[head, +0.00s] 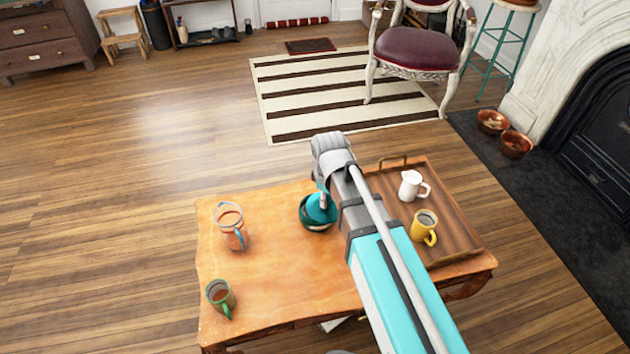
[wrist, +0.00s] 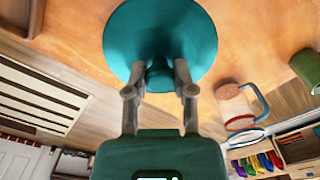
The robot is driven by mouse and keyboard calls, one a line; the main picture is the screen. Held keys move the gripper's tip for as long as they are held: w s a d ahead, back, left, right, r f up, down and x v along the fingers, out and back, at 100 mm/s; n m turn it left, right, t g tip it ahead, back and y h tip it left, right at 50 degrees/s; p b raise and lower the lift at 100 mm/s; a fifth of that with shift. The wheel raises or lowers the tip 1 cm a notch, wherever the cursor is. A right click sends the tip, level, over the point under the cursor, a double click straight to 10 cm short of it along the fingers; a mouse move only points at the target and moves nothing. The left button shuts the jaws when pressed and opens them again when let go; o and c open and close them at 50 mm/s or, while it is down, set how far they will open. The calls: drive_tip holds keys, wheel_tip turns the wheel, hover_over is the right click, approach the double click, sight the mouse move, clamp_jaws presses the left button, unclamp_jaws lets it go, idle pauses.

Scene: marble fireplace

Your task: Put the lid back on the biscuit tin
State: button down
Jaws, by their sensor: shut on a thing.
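My gripper (head: 323,197) is above the table, shut on the knob of a round teal lid (head: 321,209). In the wrist view, the gripper (wrist: 160,78) has a finger on each side of the knob, and the lid (wrist: 160,28) spreads out beyond the fingertips. The biscuit tin (head: 304,214), dark teal and round, stands on the table just under the lid. Its left rim and dark inside show past the lid in the head view. I cannot tell whether lid and tin touch. The lid hides the tin in the wrist view.
The wooden table (head: 270,275) holds a mug with a blue handle (head: 232,232) and a green mug (head: 220,296) on the left. On the right, a wooden tray (head: 452,225) bears a white jug (head: 411,186) and a yellow mug (head: 424,227). The table's front middle is clear.

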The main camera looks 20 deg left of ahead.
sight(317, 197)
drive_tip(key=w+a, duration=0.4)
drive_tip(key=shift+w+r, duration=0.15)
drive_tip(key=shift+w, duration=0.15)
drive_tip(key=shift+f, duration=0.2)
drive_tip(key=shift+f+b, duration=2.95)
drive_tip(key=shift+b, duration=0.1)
drive_tip(key=shift+f, duration=0.2)
idle(0.6)
drive_tip(key=shift+c, duration=1.9)
unclamp_jaws()
